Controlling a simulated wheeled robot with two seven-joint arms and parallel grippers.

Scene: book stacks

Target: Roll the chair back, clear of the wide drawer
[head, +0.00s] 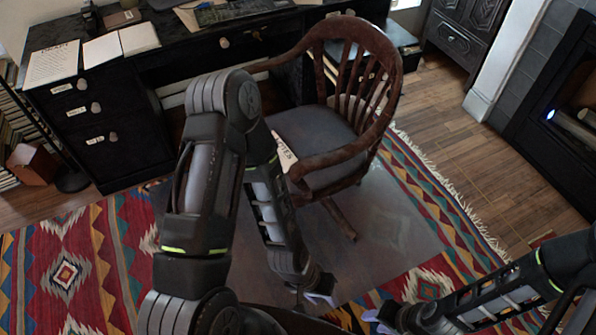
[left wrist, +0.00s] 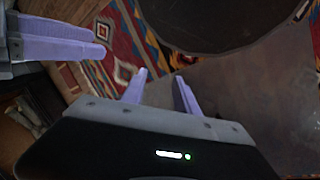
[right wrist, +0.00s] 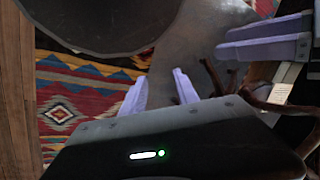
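The brown wooden armchair (head: 384,55) with a grey seat stands upright at the desk in the head view. Its back faces right and away from me, and its seat and near arm are partly behind my left arm. The desk's wide drawer (head: 205,58), with two pale knobs, looks closed behind the chair; part of it is hidden. My left gripper (head: 318,297) is low in front of the chair, open and empty. My right gripper (head: 376,322) is also open and empty, to its right. Neither touches the chair. Dark chair wood (right wrist: 290,107) shows in the right wrist view.
Books and papers lie on the black desk (head: 185,35). A clear floor mat (head: 385,225) covers part of the patterned rug (head: 65,265). A fireplace (head: 575,110) stands at right; wooden floor lies open before it.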

